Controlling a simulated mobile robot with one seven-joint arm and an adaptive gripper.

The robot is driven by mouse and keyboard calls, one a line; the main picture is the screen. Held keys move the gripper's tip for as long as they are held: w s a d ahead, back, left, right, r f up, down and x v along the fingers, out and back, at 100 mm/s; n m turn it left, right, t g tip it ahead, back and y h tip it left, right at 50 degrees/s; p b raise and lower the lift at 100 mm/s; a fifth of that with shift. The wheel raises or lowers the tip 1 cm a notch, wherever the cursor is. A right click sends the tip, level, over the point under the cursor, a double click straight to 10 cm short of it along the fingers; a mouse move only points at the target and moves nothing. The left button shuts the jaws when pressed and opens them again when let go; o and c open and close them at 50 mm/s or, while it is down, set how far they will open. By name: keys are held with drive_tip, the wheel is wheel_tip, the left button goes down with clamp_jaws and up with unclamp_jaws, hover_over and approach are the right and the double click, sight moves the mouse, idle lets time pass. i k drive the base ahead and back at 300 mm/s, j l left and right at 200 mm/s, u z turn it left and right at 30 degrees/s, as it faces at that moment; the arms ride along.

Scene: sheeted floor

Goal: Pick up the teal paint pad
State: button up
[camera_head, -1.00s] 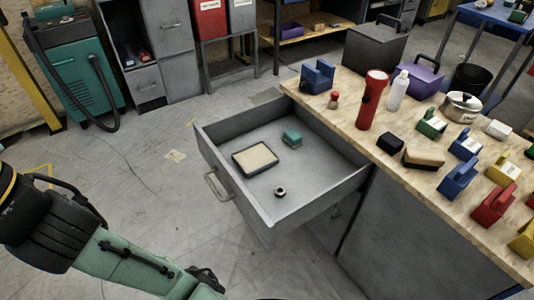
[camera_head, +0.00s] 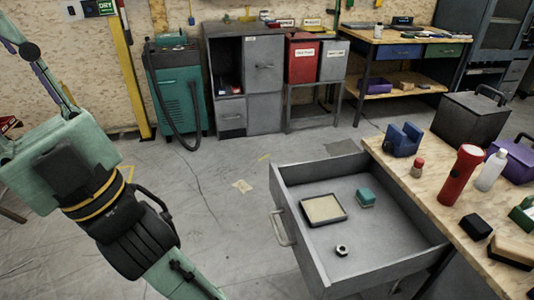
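The teal paint pad (camera_head: 365,197) is a small teal block lying in the open grey drawer (camera_head: 296,238), towards its back. It lies just right of a dark-framed tray with a cream inside (camera_head: 324,209), apart from it. Nothing covers the pad. My green and black arm comes down the left side of the picture and runs out at the bottom edge, left of the drawer. My gripper is outside the picture.
A dark nut (camera_head: 341,251) lies in the drawer's front part. The wooden workbench (camera_head: 447,223) on the right bears a red flashlight (camera_head: 460,175), a white bottle (camera_head: 491,170) and a blue block (camera_head: 403,139). The drawer handle (camera_head: 283,228) sticks out left.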

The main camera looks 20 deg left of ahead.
sight(366, 199)
drive_tip(key=u, duration=3.25)
drive_tip(key=z, duration=3.35)
drive_tip(key=i+j+u, duration=0.15)
drive_tip(key=u, duration=0.2)
drive_tip(key=i+u, duration=0.65)
drive_tip(key=k+j, duration=0.05)
drive_tip(key=k, duration=0.05)
